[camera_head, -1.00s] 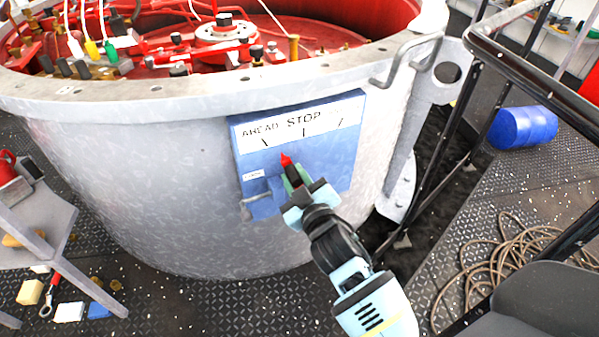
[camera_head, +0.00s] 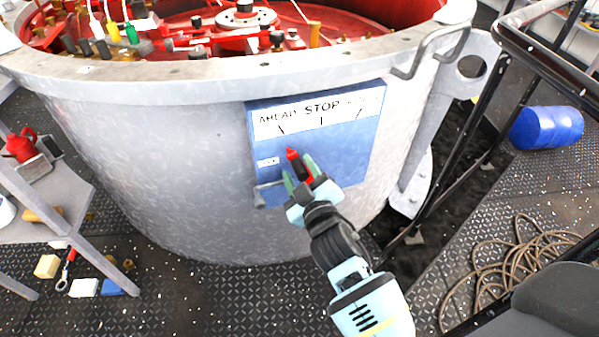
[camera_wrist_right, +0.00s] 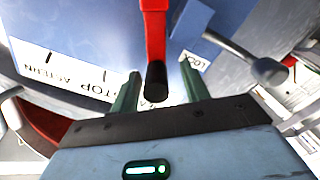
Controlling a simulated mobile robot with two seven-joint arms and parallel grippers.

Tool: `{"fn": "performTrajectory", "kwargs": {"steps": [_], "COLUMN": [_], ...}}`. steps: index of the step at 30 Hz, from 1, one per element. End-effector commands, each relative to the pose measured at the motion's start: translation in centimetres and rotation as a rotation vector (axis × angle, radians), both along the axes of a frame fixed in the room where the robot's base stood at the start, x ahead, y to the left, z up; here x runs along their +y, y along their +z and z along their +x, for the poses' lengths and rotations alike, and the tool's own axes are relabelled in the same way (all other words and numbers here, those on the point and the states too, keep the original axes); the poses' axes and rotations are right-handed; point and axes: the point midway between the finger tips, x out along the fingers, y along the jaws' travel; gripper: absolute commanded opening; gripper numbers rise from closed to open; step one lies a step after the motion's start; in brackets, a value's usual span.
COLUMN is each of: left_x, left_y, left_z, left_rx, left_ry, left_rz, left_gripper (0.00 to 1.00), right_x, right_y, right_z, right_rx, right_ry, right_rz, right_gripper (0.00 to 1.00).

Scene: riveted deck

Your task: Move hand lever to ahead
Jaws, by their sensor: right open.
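The blue lever panel (camera_head: 350,150) is on the side of the grey drum and reads AHEAD and STOP; the third label is faint. The hand lever (camera_head: 292,154) has a red pointer end just below and right of the AHEAD mark. In the right wrist view the red lever (camera_wrist_right: 154,35) ends in a black grip. My right gripper (camera_head: 300,174) is open, its green fingers on either side of the lever. In the wrist view gaps show between the grip and both fingers (camera_wrist_right: 158,90). The lever's pivot is hidden. My left gripper is not in view.
A small grey lock handle (camera_head: 268,194) juts from the panel's lower left, near a LOCK label (camera_wrist_right: 193,60). A black railing (camera_head: 455,130) stands to the right, with a blue barrel (camera_head: 547,127) and coiled rope (camera_head: 510,262) beyond. A grey stand (camera_head: 60,195) is at left.

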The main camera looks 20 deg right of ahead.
Motion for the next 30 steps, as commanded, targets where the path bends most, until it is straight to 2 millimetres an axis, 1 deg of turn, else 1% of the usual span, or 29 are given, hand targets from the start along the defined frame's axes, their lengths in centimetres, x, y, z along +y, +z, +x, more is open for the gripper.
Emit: {"fn": "performTrajectory", "kwargs": {"steps": [5,12,18,22,30], "left_x": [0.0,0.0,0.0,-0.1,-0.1], "left_y": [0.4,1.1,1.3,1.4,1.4], "left_z": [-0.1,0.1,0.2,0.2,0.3], "left_rx": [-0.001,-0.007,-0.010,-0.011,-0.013], "left_ry": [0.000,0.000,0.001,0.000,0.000], "left_rz": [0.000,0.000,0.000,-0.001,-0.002], "left_gripper": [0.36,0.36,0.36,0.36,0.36], "right_x": [0.1,0.3,0.5,0.5,0.5], "right_y": [0.0,0.0,-0.1,0.0,0.0], "right_z": [-1.6,-5.3,-7.2,-7.7,-7.7], "right_rx": [0.002,0.001,0.002,0.000,0.000], "right_ry": [0.000,0.000,0.002,0.002,0.002], "right_rz": [0.001,0.001,0.000,0.000,0.000], "right_gripper": [0.46,0.46,0.46,0.46,0.46]}}
